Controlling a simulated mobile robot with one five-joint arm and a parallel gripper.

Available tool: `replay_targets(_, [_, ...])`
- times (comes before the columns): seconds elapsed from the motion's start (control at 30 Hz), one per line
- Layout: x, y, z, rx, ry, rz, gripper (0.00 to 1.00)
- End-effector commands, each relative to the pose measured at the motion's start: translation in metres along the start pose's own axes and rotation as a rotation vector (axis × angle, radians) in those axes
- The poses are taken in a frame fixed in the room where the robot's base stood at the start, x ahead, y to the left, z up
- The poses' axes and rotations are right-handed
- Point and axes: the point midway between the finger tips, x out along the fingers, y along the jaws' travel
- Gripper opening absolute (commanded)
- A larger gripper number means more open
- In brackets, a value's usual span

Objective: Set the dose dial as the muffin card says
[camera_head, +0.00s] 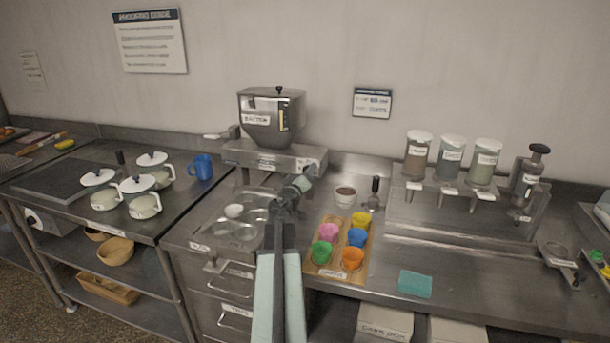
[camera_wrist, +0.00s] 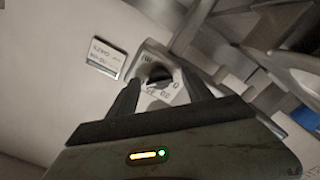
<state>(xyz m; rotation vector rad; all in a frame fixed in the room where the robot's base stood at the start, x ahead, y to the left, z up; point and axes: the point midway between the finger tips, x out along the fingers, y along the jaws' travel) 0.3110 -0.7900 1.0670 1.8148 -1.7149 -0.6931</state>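The batter hopper (camera_head: 271,115) stands on a steel housing at the back. In the wrist view the dose dial (camera_wrist: 158,73) is a dark knob on a pale plate with numbers, partly unreadable. My gripper (camera_head: 300,184) reaches up to the right end of the housing and hides the dial in the head view. In the wrist view my gripper (camera_wrist: 161,82) is open, one finger on each side of the knob; I cannot tell whether they touch it. A small card (camera_head: 372,103) hangs on the wall, also in the wrist view (camera_wrist: 101,55); its text is too small to read surely.
A tray (camera_head: 316,270) of coloured cups sits right of my arm. A muffin tin (camera_head: 218,231) lies to its left. White pots (camera_head: 144,205) stand on the left counter. A larger notice (camera_head: 150,40) hangs above.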

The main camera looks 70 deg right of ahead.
Motion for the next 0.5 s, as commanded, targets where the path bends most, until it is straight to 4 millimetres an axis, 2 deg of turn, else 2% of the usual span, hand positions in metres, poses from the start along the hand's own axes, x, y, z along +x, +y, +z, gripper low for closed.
replay_targets(0.33, [-0.003,0.0,0.0,-0.002,0.001,0.0,0.58])
replay_targets(0.5, [-0.027,0.001,0.001,-0.002,0.001,0.0,0.58])
